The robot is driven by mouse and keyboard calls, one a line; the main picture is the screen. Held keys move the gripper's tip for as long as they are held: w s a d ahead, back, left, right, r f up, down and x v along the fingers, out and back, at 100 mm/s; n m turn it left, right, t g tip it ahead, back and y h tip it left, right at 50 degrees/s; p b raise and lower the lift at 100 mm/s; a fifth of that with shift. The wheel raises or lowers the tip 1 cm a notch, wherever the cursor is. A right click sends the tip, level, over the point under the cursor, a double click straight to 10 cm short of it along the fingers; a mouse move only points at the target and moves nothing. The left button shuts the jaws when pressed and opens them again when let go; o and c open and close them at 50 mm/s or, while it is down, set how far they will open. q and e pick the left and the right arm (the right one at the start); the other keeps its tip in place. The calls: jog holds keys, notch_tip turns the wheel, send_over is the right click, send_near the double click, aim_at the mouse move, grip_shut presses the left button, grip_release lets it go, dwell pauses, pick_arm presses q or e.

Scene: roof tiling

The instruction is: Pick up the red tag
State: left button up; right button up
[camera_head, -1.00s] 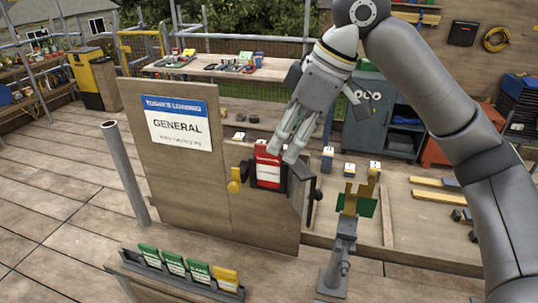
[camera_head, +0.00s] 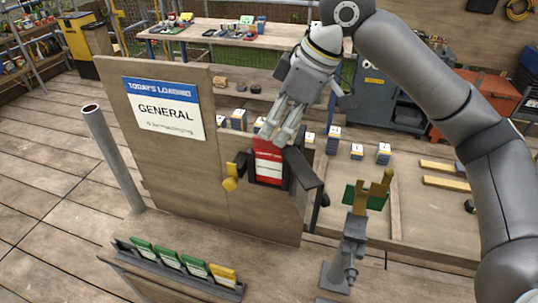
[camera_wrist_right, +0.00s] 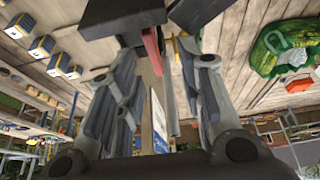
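In the right wrist view the tag's red edge (camera_wrist_right: 152,50) shows between the two fingers (camera_wrist_right: 160,60), nearer the left one. A gap shows between the fingers, so they look open. Contact cannot be told. My left gripper is not in view.
A rack (camera_head: 180,272) of green and yellow tags stands in front. A grey stand (camera_head: 345,255) with a green plate (camera_head: 373,196) is close on the right. A grey post (camera_head: 112,155) stands left of the sign (camera_head: 163,108).

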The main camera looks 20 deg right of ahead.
aim_at(270, 139)
jog(key=p+x, duration=0.1)
jog(key=x, duration=0.4)
jog(key=shift+w+d+p, duration=0.2)
jog(key=shift+w+p, duration=0.2)
jog(key=shift+a+f, duration=0.15)
jog(key=shift+f, duration=0.1)
jog(key=shift+c, duration=0.3)
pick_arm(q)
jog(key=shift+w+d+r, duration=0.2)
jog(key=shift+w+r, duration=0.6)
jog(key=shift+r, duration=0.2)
pick_arm(e)
grip_shut()
